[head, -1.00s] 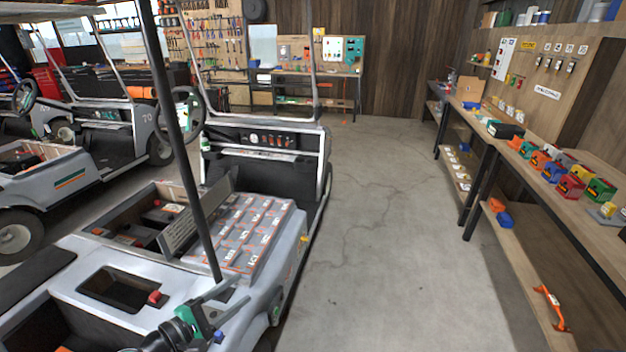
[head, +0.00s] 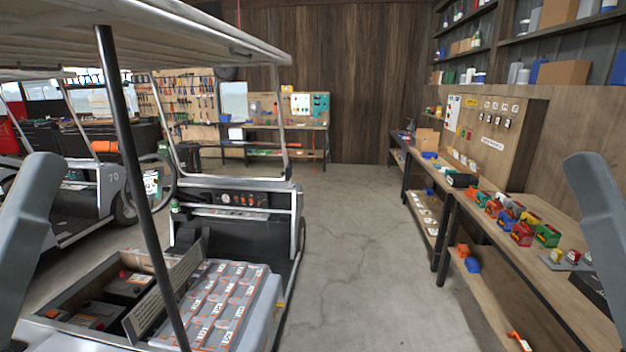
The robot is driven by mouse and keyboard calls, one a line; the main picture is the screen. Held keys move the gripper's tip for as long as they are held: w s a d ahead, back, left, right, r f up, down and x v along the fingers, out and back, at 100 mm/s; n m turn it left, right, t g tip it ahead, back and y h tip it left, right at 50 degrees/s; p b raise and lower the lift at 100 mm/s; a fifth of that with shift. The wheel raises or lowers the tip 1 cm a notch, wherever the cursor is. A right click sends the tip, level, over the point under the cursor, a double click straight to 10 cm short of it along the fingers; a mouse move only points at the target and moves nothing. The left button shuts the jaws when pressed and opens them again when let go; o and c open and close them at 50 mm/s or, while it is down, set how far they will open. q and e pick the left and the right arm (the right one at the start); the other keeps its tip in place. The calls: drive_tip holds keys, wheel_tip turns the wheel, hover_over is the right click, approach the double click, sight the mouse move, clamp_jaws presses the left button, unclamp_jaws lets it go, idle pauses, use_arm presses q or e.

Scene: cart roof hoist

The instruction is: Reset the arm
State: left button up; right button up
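Two grey links of my arms stand upright, one at the left edge and one at the right edge of the head view. Neither gripper shows in this view, so I cannot see what either one holds. The golf cart (head: 235,228) stands at the left with its roof (head: 190,28) over it, held by thin posts. Its open rear bay holds a block of grey batteries (head: 222,300) with orange marks.
A long workbench (head: 470,222) runs along the right wall with several coloured boxes (head: 521,233) on it. Shelves (head: 540,40) hang above. A second cart (head: 85,210) stands at the far left. The concrete floor (head: 350,240) between cart and bench is clear.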

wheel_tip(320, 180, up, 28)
drive_tip(key=p, duration=2.4)
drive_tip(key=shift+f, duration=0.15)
